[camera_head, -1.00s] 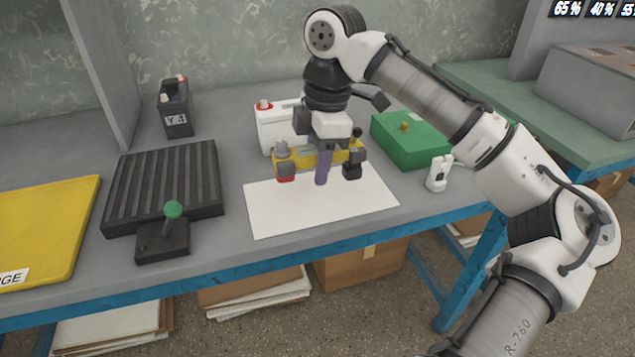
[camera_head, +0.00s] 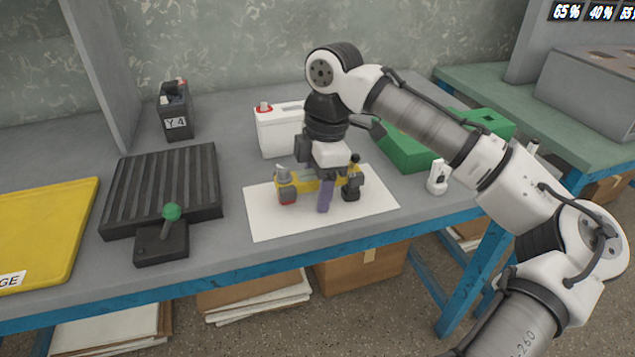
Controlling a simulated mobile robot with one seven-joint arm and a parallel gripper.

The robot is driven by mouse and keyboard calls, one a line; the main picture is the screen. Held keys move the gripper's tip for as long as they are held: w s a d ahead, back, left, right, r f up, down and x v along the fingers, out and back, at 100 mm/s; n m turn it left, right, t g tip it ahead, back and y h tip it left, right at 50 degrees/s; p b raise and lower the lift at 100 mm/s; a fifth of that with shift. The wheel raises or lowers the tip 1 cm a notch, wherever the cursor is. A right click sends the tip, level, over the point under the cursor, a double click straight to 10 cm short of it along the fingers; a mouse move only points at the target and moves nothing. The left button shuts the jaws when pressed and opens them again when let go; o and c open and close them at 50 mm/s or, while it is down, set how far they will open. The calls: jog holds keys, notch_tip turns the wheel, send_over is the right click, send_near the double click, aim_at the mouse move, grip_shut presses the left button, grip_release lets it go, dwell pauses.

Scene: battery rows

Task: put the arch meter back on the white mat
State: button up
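The arch meter (camera_head: 318,184) is a yellow bar with a grey-topped, red-based foot on the left and a black foot on the right. It is over the middle of the white mat (camera_head: 270,224), upright, with its feet at or very near the mat surface; I cannot tell whether they touch. My gripper (camera_head: 325,188) points down at the middle of the bar and is closed around it. A purple finger shows in front of the bar; the far finger is hidden.
A white battery (camera_head: 275,130) stands behind the mat. Green blocks (camera_head: 400,150) lie at the right behind my arm, with a small white device (camera_head: 437,177) nearby. Left are a black ribbed plate (camera_head: 165,185), a green-knobbed lever (camera_head: 170,213), a dark battery (camera_head: 174,112) and a yellow board (camera_head: 40,230).

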jog(key=r, duration=0.4)
jog(key=d+r+p, duration=0.1)
jog(key=r, duration=0.3)
jog(key=r+p, duration=0.1)
jog(key=r, duration=0.3)
jog(key=shift+w+d+r, duration=0.15)
jog(key=shift+w+d, duration=0.05)
jog(key=shift+d, duration=0.05)
dwell(2.0)
